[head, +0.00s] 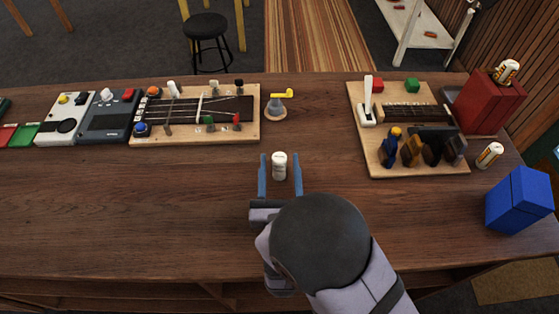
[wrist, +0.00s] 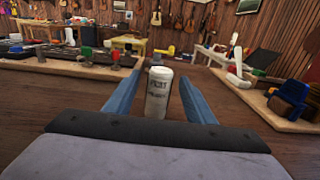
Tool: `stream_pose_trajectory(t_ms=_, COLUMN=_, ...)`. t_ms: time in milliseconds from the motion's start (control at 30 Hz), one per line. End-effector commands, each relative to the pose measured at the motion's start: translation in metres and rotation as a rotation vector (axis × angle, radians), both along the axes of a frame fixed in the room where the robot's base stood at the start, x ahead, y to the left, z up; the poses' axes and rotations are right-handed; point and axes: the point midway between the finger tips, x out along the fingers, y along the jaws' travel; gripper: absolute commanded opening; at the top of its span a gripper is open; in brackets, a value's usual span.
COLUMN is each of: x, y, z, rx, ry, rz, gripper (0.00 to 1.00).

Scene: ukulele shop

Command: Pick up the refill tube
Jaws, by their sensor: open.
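A small white tube with dark printing, which looks like the refill tube (head: 279,166), stands upright on the wooden table near its middle. My gripper (head: 280,156) is open, with one blue finger on each side of the tube. A gap shows on both sides in the head view.
A yellow-topped grey stand (head: 278,106) is just beyond the tube. A fretboard board (head: 250,135) lies left, a tool board (head: 400,172) right. Two similar labelled tubes are at the right, one on the table (head: 489,155), one on a red box (head: 506,71). Front left table is clear.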

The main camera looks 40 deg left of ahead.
Motion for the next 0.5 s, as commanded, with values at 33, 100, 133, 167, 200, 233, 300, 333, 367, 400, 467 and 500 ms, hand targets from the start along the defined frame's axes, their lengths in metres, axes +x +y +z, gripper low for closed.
stream_pose_trajectory(t_ms=33, x=0.0046, y=0.0035, z=0.0018, rx=0.001, ry=0.001, rz=-0.002, gripper=0.5)
stream_pose_trajectory(t_ms=100, x=0.0077, y=0.007, z=0.0006, rx=-0.001, ry=0.001, rz=-0.001, gripper=0.5)
stream_pose_trajectory(t_ms=133, x=0.0088, y=0.0081, z=0.0004, rx=-0.001, ry=0.001, rz=-0.001, gripper=0.5)
stream_pose_trajectory(t_ms=167, x=0.0096, y=0.0089, z=0.0003, rx=-0.001, ry=0.001, rz=-0.001, gripper=0.5)
stream_pose_trajectory(t_ms=200, x=0.0103, y=0.0095, z=0.0, rx=-0.001, ry=0.001, rz=-0.001, gripper=0.5)
stream_pose_trajectory(t_ms=233, x=0.0104, y=0.0098, z=-0.0002, rx=0.0, ry=0.0, rz=0.0, gripper=0.5)
stream_pose_trajectory(t_ms=300, x=0.0103, y=0.0098, z=-0.0006, rx=0.0, ry=0.0, rz=0.0, gripper=0.5)
stream_pose_trajectory(t_ms=333, x=0.0101, y=0.0098, z=-0.0006, rx=0.0, ry=0.0, rz=0.0, gripper=0.5)
stream_pose_trajectory(t_ms=367, x=0.0101, y=0.0098, z=-0.0006, rx=0.0, ry=0.0, rz=0.0, gripper=0.5)
stream_pose_trajectory(t_ms=400, x=0.01, y=0.0098, z=-0.0006, rx=0.0, ry=0.0, rz=0.0, gripper=0.5)
stream_pose_trajectory(t_ms=467, x=0.01, y=0.0097, z=-0.0006, rx=0.0, ry=0.0, rz=0.0, gripper=0.38)
stream_pose_trajectory(t_ms=500, x=0.0099, y=0.0098, z=-0.0006, rx=0.0, ry=0.0, rz=0.0, gripper=0.28)
